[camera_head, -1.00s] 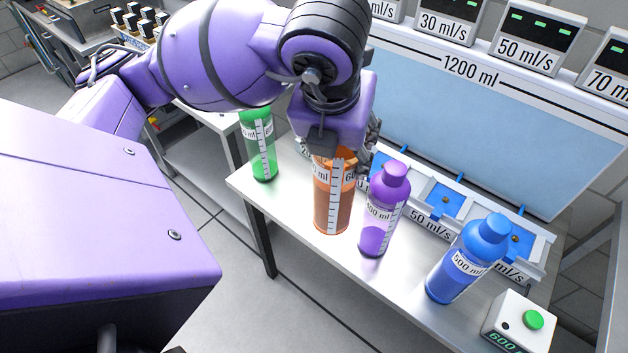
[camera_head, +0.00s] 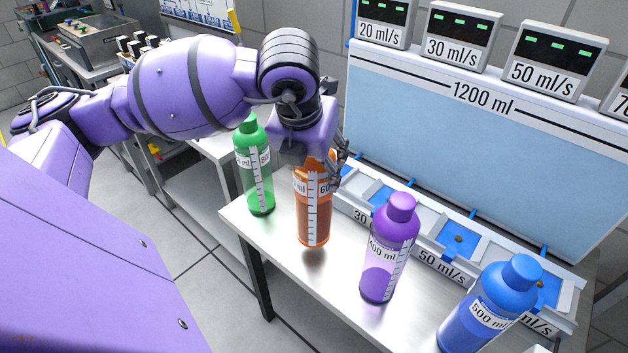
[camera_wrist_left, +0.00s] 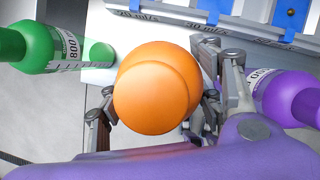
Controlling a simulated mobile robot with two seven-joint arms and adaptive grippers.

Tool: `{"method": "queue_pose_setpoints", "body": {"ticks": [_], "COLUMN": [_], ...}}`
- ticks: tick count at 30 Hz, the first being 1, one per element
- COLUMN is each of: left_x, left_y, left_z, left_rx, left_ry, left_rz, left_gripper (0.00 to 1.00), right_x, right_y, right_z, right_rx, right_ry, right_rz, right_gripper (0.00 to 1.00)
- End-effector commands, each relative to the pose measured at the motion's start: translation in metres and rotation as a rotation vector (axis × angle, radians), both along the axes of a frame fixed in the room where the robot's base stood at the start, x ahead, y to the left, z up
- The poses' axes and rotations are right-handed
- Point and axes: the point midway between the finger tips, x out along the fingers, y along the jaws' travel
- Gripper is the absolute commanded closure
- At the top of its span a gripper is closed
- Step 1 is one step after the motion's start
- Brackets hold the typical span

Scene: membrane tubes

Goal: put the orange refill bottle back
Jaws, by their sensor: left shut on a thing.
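The orange refill bottle (camera_head: 313,215) is upright at the table between the green and purple bottles. Whether its base touches the table top I cannot tell. My left gripper (camera_head: 322,168) is shut on its upper part, and the palm and fingers hide most of the cap in the head view. In the left wrist view the orange cap (camera_wrist_left: 157,88) lies between the two fingers of my left gripper (camera_wrist_left: 160,105). My right gripper is not in view.
The green bottle (camera_head: 258,180) stands close on the left, the purple bottle (camera_head: 390,250) to the right, the blue bottle (camera_head: 490,305) farther right. Behind them runs a dispenser row with blue slots (camera_head: 459,240) under a large panel (camera_head: 480,150). The metal table's (camera_head: 275,265) front edge is near.

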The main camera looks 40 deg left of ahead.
Motion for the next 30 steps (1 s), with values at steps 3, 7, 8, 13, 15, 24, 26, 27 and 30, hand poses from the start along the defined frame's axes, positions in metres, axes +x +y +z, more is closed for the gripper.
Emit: {"method": "queue_pose_setpoints", "body": {"ticks": [3,7,8,13,15,24,26,27,30], "left_x": [0.003,0.006,0.008,0.012,0.012,0.012,0.012,0.012,0.012], "left_y": [0.002,0.007,0.009,0.013,0.013,0.013,0.013,0.013,0.013], "left_z": [-0.001,-0.01,-0.013,-0.035,-0.043,-0.047,-0.047,-0.047,-0.051], "left_rx": [0.0,0.001,0.001,0.001,0.0,0.0,0.001,0.001,0.001], "left_ry": [-0.005,-0.002,-0.002,-0.001,-0.001,-0.007,-0.007,-0.007,-0.006], "left_rz": [0.001,0.001,0.002,0.0,0.0,0.0,0.001,0.001,0.0], "left_gripper": [1.0,1.0,1.0,1.0,1.0,1.0,1.0,1.0,1.0], "right_x": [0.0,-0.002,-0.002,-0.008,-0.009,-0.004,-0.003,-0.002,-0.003], "right_y": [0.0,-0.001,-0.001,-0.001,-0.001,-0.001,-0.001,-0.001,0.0], "right_z": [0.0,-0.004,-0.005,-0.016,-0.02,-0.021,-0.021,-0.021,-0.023], "right_rx": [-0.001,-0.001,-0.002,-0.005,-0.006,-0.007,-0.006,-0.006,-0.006], "right_ry": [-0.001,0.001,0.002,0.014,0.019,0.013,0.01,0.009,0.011], "right_rz": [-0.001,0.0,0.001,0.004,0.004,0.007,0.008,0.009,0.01], "right_gripper": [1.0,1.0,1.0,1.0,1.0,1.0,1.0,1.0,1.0]}}
